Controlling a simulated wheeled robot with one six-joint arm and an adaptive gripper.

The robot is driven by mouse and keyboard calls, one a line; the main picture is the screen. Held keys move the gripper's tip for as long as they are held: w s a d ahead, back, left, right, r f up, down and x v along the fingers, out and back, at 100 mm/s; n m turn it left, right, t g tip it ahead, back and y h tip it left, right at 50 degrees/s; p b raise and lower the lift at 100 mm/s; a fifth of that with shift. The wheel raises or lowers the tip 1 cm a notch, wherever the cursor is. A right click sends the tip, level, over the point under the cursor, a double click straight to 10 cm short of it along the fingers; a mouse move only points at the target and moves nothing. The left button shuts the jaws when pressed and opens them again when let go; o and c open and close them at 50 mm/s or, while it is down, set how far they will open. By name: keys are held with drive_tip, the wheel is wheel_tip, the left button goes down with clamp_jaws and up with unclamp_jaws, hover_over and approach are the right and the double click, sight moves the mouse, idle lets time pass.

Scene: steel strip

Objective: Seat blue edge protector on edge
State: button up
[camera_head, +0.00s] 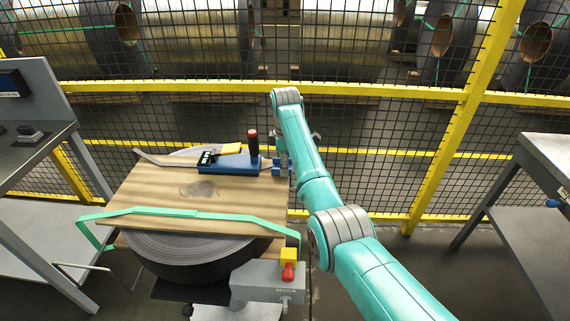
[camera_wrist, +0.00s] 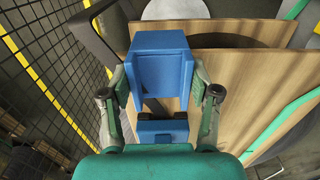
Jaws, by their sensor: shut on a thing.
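The blue edge protector (camera_wrist: 160,68) is a blocky blue piece held between the two fingers of my gripper (camera_wrist: 164,88) in the wrist view. My gripper is shut on it from both sides. A smaller blue piece (camera_wrist: 162,131) shows below it, nearer the palm; I cannot tell whether it is part of the protector. In the head view, small blue parts (camera_head: 276,171) show by the right end of the wooden boards (camera_head: 150,187), beside my arm. My fingers are largely hidden there. A coil (camera_head: 190,249) sits under the boards. Whether the protector touches an edge cannot be told.
A blue tool (camera_head: 228,164) with a red knob lies on the boards. A green strap (camera_head: 185,212) crosses their front. A mesh fence (camera_head: 370,150) runs behind; benches (camera_head: 30,150) (camera_head: 552,160) flank both sides.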

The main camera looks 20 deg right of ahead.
drive_tip(key=shift+f, duration=0.1)
drive_tip(key=o, duration=1.2)
